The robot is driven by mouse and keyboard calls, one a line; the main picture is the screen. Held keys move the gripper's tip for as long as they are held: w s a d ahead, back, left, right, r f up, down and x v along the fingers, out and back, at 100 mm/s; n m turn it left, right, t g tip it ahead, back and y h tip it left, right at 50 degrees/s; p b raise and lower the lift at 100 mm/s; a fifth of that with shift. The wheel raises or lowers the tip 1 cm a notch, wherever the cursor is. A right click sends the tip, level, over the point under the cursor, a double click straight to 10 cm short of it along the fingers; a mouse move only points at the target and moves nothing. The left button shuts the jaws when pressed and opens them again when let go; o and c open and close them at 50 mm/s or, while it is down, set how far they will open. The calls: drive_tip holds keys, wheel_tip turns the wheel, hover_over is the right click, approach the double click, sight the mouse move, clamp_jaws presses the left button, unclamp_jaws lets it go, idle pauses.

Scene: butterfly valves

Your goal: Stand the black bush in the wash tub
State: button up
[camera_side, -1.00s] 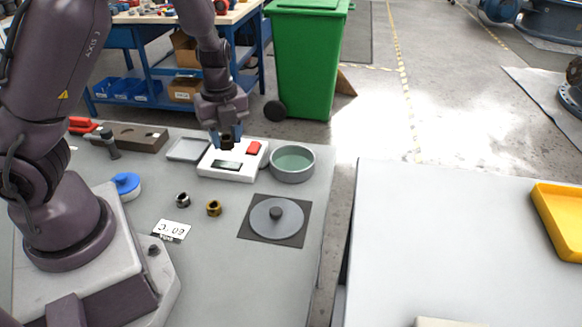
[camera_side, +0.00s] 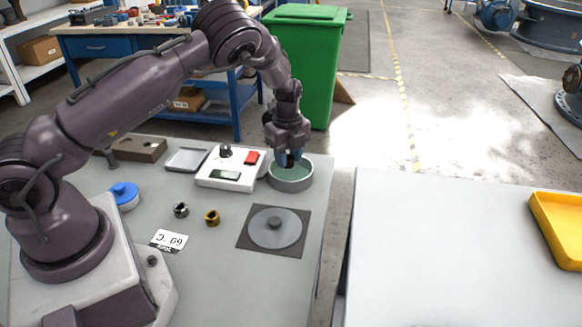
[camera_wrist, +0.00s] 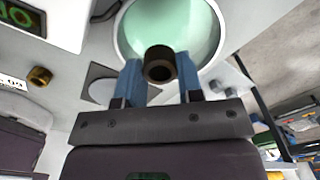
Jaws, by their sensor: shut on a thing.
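The black bush (camera_wrist: 160,62) is a short dark ring held between the two blue fingers of my gripper (camera_wrist: 159,84), its open end facing the wrist camera. In the side view my gripper (camera_side: 290,159) points down over the wash tub (camera_side: 291,184), a round grey tub with pale green liquid. The fingertips are near the tub's rim height, and the bush is mostly hidden there by the fingers. The tub (camera_wrist: 122,36) also shows in the wrist view behind the bush. I cannot tell whether the bush touches the liquid or tub floor.
A white device (camera_side: 217,183) with a display, a red button and a dark knob stands just left of the tub. A grey disc (camera_side: 262,236) on a dark square lies in front. A steel bush (camera_side: 181,210), brass bush (camera_side: 212,218) and card (camera_side: 169,240) lie further left.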

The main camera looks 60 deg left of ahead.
sight(291, 178)
drive_tip(key=shift+w+a+f, duration=0.1)
drive_tip(key=shift+w+f, duration=0.25)
drive_tip(key=shift+f, duration=0.05)
drive_tip(key=shift+w+f, duration=0.15)
drive_tip(key=shift+f, duration=1.55)
drive_tip(key=o, duration=0.9)
drive_tip(key=shift+f, duration=0.15)
drive_tip(key=shift+o, duration=0.2)
